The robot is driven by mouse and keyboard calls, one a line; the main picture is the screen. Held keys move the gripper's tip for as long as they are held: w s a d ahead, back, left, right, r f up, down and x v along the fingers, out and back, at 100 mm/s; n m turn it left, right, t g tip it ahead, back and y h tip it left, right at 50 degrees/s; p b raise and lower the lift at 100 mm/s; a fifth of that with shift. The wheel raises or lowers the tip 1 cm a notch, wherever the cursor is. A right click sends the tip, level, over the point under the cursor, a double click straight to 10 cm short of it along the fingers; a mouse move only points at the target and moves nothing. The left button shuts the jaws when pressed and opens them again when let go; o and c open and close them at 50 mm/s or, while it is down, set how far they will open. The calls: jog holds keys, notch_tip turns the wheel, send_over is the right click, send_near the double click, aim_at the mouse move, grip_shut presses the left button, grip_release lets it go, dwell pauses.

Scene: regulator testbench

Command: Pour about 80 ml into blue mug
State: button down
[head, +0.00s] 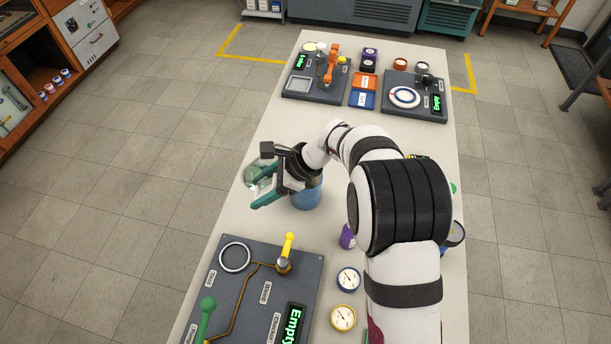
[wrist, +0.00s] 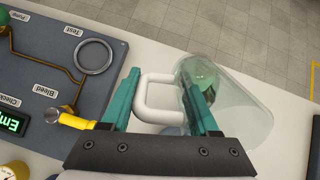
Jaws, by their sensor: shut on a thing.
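My gripper (head: 270,183) is over the left side of the bench, with its teal jaws around a clear glass vessel (head: 256,178). In the wrist view, the vessel's white handle (wrist: 146,97) lies between the jaws (wrist: 162,75), and the glass body (wrist: 238,108) is at the right. A green patch shows through the glass; I cannot tell whether it is contents. The vessel's exact tilt is unclear. The blue mug (head: 306,198) stands on the bench just right of my gripper, its top partly covered by the gripper and arm. Its contents are not clear.
A grey panel (head: 222,290) with a ring, yellow lever, green knob and "Empty" display lies at the front left. Two gauges (head: 347,279) and a purple item (head: 347,236) are beside my arm. Two more dark panels (head: 376,92) are at the far end.

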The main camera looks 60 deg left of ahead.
jog(key=shift+s+a+f+t+h, duration=0.25)
jog(key=shift+t+h, duration=0.1)
jog(key=shift+t, duration=0.15)
jog(key=shift+s+a+f+t+h, duration=0.15)
jog(key=shift+s+t+h, duration=0.15)
jog(key=shift+t, duration=0.2)
jog(key=f+t, duration=0.1)
jog(key=s+f+t+h, duration=0.1)
jog(key=a+f+t+h, duration=0.1)
jog(key=shift+s+f, duration=0.2)
jog(key=shift+f, duration=0.05)
jog(key=shift+s+a+f+t+h, duration=0.1)
jog(key=shift+f+t+h, duration=0.1)
jog(key=shift+t+h, duration=0.25)
jog(key=shift+s+f+t+h, duration=0.15)
jog(key=shift+t+h, duration=0.15)
jog(key=shift+t, duration=0.25)
dwell(1.3)
